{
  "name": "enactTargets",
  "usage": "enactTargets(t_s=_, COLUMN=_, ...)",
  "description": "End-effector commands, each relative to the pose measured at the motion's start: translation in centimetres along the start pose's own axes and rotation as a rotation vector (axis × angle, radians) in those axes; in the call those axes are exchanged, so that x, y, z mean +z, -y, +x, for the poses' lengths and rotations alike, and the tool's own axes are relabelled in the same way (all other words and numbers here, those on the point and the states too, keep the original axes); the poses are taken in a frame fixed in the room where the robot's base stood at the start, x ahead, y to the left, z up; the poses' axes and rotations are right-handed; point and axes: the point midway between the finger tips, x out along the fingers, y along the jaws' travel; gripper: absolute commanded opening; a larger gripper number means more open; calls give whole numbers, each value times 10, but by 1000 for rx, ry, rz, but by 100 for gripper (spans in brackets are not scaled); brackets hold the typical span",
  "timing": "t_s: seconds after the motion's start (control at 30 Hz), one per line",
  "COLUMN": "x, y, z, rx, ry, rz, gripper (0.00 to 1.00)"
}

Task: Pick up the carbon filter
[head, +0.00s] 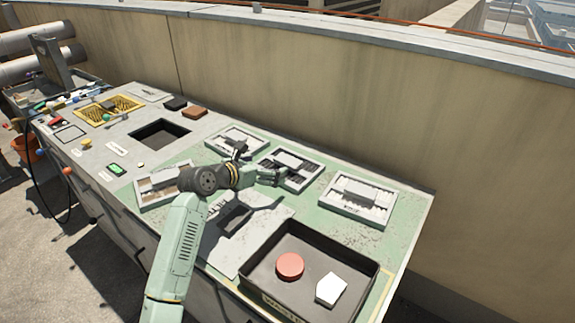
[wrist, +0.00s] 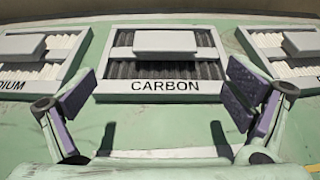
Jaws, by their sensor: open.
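The carbon filter (wrist: 165,86) is a pale frame with dark pleats, a grey block across its middle and the word CARBON on its near edge. It lies flat on the green bench top, straight ahead in the wrist view. In the head view the carbon filter (head: 302,181) is in the back row, between two pale-pleated filters. My gripper (wrist: 167,97) is open and empty, its two dark-padded fingers spread near the filter's near corners. In the head view my gripper (head: 257,165) is just left of the filter. I cannot tell its height above the bench.
Pale-pleated filters flank it on the left (head: 235,141) and right (head: 359,202). Another filter (head: 153,197) lies left of my arm. A dark tray (head: 262,249) at the front right holds a red disc (head: 289,266) and a white piece (head: 331,290). A wall runs behind the bench.

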Motion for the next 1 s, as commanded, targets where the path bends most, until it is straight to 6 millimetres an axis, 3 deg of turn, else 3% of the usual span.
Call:
enactTargets(t_s=0.6, x=9, y=6, z=74, rx=-3, ry=4, rz=-4, gripper=97)
enactTargets(t_s=0.9, x=8, y=6, z=80, rx=-1, ry=6, rz=-3, gripper=97)
enactTargets(t_s=1.0, x=8, y=6, z=80, rx=-1, ry=6, rz=-3, gripper=91)
